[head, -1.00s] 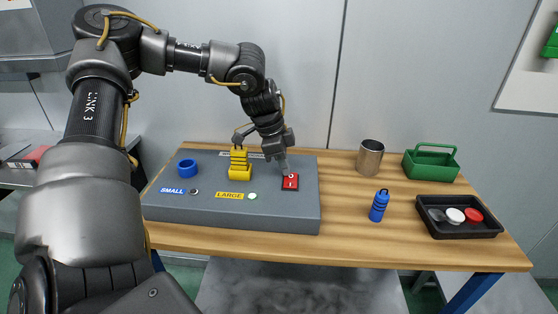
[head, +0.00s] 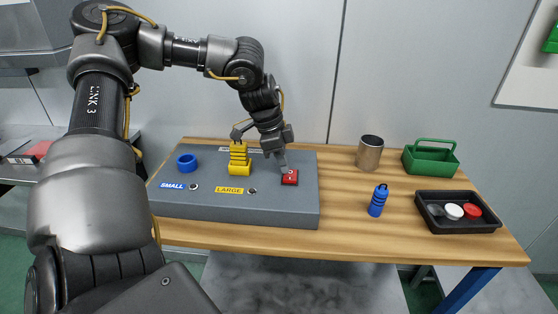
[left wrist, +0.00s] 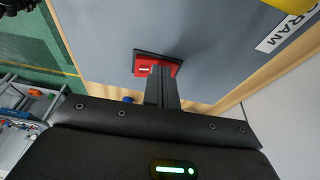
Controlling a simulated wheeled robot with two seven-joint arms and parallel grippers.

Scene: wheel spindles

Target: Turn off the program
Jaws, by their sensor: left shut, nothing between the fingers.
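A red rocker switch (head: 290,177) sits at the right of a grey panel box (head: 285,207) on the table. My left gripper (head: 283,167) is shut and empty, pointing down with its fingertips at the switch's far edge. In the left wrist view the closed fingers (left wrist: 161,88) overlap part of the red switch (left wrist: 143,68); whether they still touch it I cannot tell. The lamp (head: 252,190) beside the LARGE label (head: 229,190) is unlit, as is the lamp (head: 194,187) beside the SMALL label (head: 171,185). My right gripper is not in view.
A stepped yellow spindle piece (head: 239,160) and a blue ring (head: 187,164) are on the panel. To the right are a blue spindle (head: 378,200), a metal cup (head: 370,153), a green caddy (head: 431,160) and a black tray (head: 460,226) with small round items.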

